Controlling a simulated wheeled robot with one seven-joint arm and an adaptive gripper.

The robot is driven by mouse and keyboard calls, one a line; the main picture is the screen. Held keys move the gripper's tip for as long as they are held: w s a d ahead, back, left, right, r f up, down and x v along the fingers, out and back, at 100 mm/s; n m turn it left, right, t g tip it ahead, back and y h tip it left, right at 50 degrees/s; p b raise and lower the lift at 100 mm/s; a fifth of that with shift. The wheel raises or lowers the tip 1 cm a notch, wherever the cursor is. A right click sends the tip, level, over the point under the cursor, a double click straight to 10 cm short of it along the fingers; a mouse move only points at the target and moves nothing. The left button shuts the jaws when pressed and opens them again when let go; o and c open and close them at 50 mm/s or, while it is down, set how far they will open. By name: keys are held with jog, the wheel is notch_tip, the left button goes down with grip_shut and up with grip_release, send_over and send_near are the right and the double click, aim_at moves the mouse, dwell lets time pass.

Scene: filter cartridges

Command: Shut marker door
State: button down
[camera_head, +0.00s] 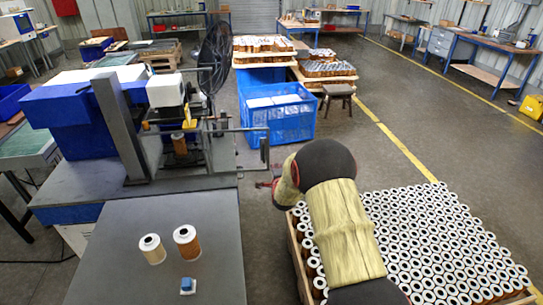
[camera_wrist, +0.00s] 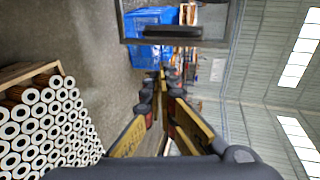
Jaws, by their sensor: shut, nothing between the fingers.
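The marker (camera_head: 110,115) stands at the left in the head view, with a filter in its bay. Its door (camera_head: 239,130) stands open, its thin frame reaching out to the right, with a dark upright handle (camera_head: 264,150) at the outer end. In the wrist view the door frame (camera_wrist: 122,25) and its black handle (camera_wrist: 172,32) show at the top. My gripper (camera_head: 268,185) is just below the handle in the head view, and its fingertips (camera_wrist: 165,76) meet in the wrist view with nothing between them. It appears apart from the door. My forearm hides part of the gripper.
A crate of many filters (camera_head: 440,240) lies under my arm at the right. Two filters (camera_head: 187,243) and a small blue block (camera_head: 187,285) rest on the grey table (camera_head: 120,220). A blue bin (camera_head: 280,122) stands beyond. Open floor lies between the table and the crate.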

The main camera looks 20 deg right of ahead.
jog(key=r+b+x, duration=0.1)
jog(key=b+x, duration=0.1)
jog(key=x, duration=1.2)
